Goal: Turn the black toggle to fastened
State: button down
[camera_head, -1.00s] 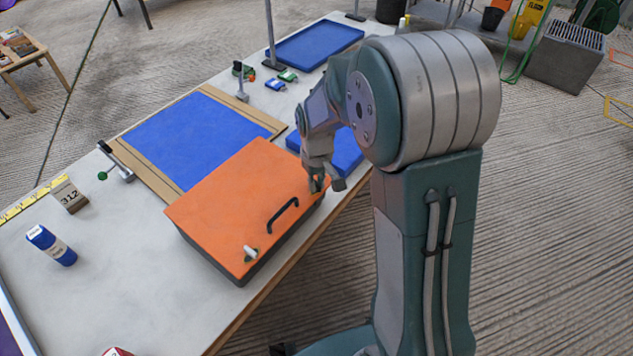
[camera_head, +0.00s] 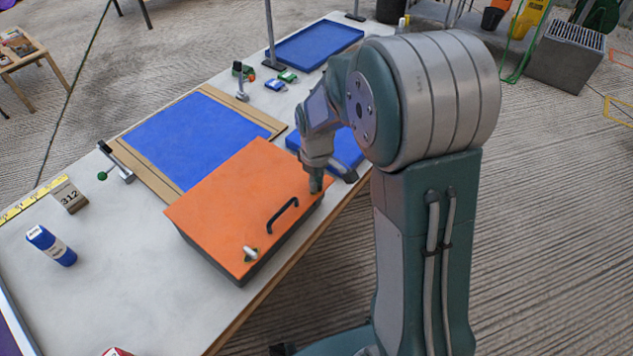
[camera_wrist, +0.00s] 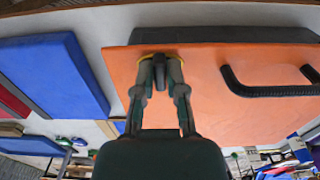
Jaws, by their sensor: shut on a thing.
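An orange-lidded box (camera_head: 235,200) with a black handle (camera_head: 282,215) sits on the table. In the wrist view the orange lid (camera_wrist: 215,100) fills the middle, with the handle (camera_wrist: 265,90) at right. My gripper (camera_head: 316,188) is at the lid's far right corner. In the wrist view my gripper (camera_wrist: 160,65) is shut on the black toggle (camera_wrist: 159,75), which shows between the fingertips near the lid's edge. A bit of yellowish metal shows around it. The fingers cover much of the toggle, and its exact angle is hard to tell. The head view hides it.
A white toggle (camera_head: 250,252) is at the lid's near corner. A blue panel (camera_head: 195,140) lies behind the box, and a blue block (camera_head: 345,152) is close beyond my gripper.

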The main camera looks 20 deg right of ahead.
jog(key=shift+w+r, duration=0.1)
jog(key=shift+w, duration=0.1)
jog(key=c, duration=0.7)
grip_release()
jog(key=shift+a, duration=0.1)
notch_tip(320, 180, up, 12)
jog(key=s+r+m+t, duration=0.2)
jog(key=s+r+m, duration=0.1)
jog(key=s, duration=0.7)
jog(key=s+r+m+t, duration=0.3)
jog(key=s+r+m, duration=0.1)
jog(key=s, duration=0.7)
jog(key=shift+r+t, duration=0.2)
jog(key=shift+t, duration=0.1)
